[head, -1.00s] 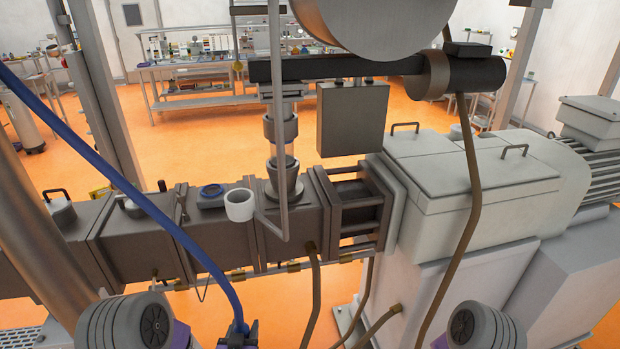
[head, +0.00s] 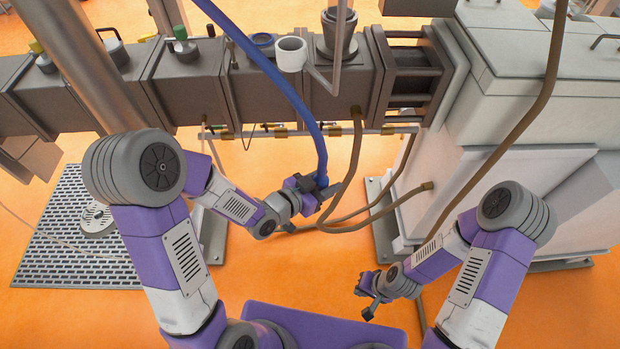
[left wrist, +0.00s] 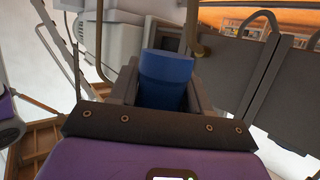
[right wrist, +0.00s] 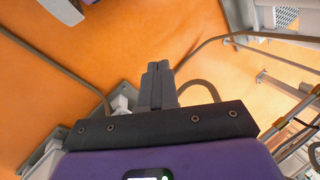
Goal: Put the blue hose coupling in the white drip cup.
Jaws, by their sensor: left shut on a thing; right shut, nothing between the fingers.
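The blue hose (head: 262,70) runs down from the upper left of the head view to my left gripper (head: 326,190). In the left wrist view, my left gripper is shut on the blue hose coupling (left wrist: 166,72), a blue cylinder standing out between the fingers. In the head view the coupling is mostly hidden by the gripper. The white drip cup (head: 290,55) sits at the front top edge of the dark barrel, higher in the picture than my left gripper and apart from it. My right gripper (head: 367,295) is low in the head view, shut and empty; its closed fingers (right wrist: 157,85) show in the right wrist view.
The dark barrel (head: 200,97) crosses the top of the head view. A blue-ringed port (head: 262,40) lies just left of the cup, and a thin grey bar (head: 318,75) just right. Brown hoses (head: 352,160) hang near my left gripper.

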